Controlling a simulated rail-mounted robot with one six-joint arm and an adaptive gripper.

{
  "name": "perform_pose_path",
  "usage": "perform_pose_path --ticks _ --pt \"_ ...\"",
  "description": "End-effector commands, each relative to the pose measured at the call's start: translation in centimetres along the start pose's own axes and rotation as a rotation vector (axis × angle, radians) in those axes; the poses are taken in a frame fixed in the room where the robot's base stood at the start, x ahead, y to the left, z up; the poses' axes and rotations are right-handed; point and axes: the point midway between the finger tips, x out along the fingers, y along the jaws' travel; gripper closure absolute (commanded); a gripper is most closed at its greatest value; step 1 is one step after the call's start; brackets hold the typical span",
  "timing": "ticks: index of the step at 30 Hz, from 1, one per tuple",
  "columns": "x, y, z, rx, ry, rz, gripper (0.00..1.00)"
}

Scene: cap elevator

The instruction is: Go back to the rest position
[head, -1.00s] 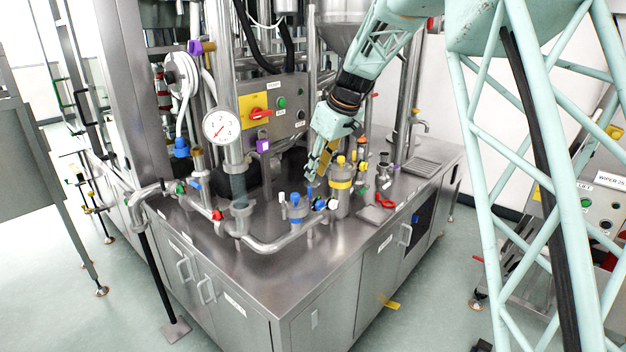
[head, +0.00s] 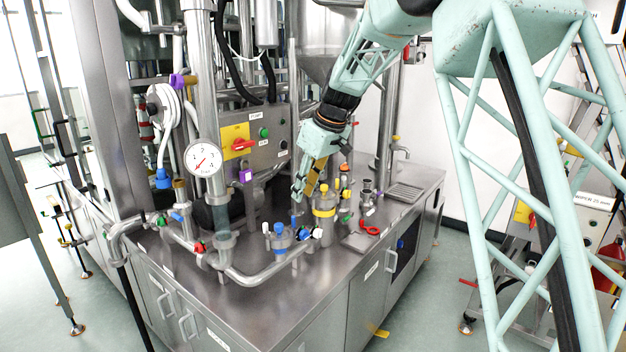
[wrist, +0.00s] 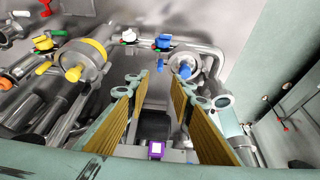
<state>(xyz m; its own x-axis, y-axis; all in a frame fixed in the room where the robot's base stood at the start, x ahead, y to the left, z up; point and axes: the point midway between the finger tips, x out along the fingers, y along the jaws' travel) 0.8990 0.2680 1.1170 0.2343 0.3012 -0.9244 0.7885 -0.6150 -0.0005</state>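My gripper (head: 297,197) is above the steel workbench (head: 283,322), angled down, beside a metal vessel with a yellow band (head: 324,212) and close to blue-topped valve fittings (head: 283,237). In the wrist view my gripper (wrist: 162,82) shows two yellow-padded fingers set apart, with nothing held between them. A blue valve fitting (wrist: 185,66) lies beyond the right fingertip. A yellow-ringed fitting (wrist: 84,60) is to the left. From the head view I cannot tell how far the fingertips are from the fittings.
A pressure gauge (head: 203,158) and steel pipes stand left of the arm. A control panel (head: 255,140) with a red switch is behind it. A red-handled part (head: 369,229) lies on the bench to the right. The bench front is clear.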

Motion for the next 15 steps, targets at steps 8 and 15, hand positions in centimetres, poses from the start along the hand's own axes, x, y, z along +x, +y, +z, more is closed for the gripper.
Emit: perform_pose_path --ticks 8,15 --pt "-3.3 -0.9 1.8 0.038 -0.004 0.014 0.78" --pt "-7.5 -2.2 4.7 0.096 -0.013 0.033 0.78"
